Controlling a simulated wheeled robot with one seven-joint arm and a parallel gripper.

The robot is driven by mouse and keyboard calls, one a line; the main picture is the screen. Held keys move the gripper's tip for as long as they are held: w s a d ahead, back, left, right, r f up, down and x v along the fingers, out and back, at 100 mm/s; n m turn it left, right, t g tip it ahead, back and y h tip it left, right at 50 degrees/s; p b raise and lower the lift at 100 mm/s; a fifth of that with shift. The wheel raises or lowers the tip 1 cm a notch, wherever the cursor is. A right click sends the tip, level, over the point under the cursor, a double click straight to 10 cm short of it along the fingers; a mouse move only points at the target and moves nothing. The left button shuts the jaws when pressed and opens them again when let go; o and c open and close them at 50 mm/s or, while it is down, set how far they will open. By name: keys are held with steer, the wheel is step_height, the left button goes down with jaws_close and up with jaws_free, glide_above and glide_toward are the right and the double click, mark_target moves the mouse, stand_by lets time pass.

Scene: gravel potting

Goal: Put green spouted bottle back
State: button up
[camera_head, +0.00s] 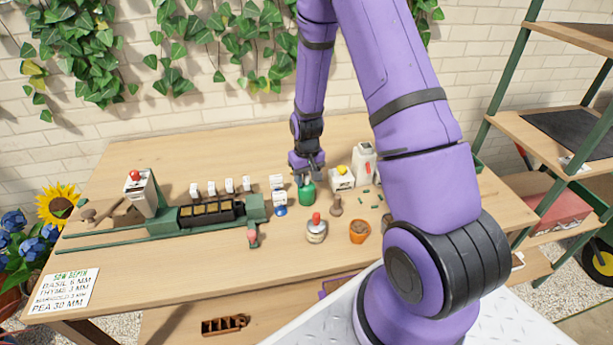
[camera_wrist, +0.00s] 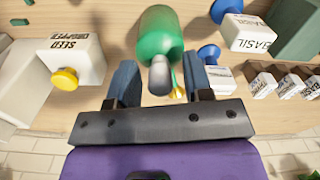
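The green spouted bottle (camera_head: 307,194) stands on the wooden table near its middle, with my gripper (camera_head: 307,169) right above it. In the wrist view the green bottle (camera_wrist: 159,32) shows its grey spout pointing back toward me. My gripper (camera_wrist: 160,80) is open, its two blue-grey fingers apart on either side of the spout. Gaps show between the spout and both fingers. A small yellow thing (camera_wrist: 178,88) shows beside the spout, partly hidden.
White basil-labelled blocks (camera_wrist: 247,34) and a blue knob (camera_head: 281,210) are close on the left. A red-topped jar (camera_head: 316,229) and a terracotta pot (camera_head: 359,232) stand in front.

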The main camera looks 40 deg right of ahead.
steer(key=shift+r, duration=0.1)
steer(key=s+a+r+t, duration=0.1)
steer(key=s+a+r, duration=0.1)
steer(key=r, duration=1)
steer(key=s+a+r+t, duration=0.1)
steer(key=s+a+r, duration=0.1)
steer(key=r, duration=1)
steer(key=s+a+r+n+t, duration=0.1)
steer(key=s+a+r, duration=0.2)
steer(key=s+r, duration=0.5)
steer(key=s+a+r+t, duration=0.2)
steer(key=s+r, duration=0.6)
steer(key=s, duration=0.5)
steer(key=shift+s+a+r+n, duration=0.3)
steer(key=shift+a+n, duration=0.1)
steer(key=shift+a, duration=0.4)
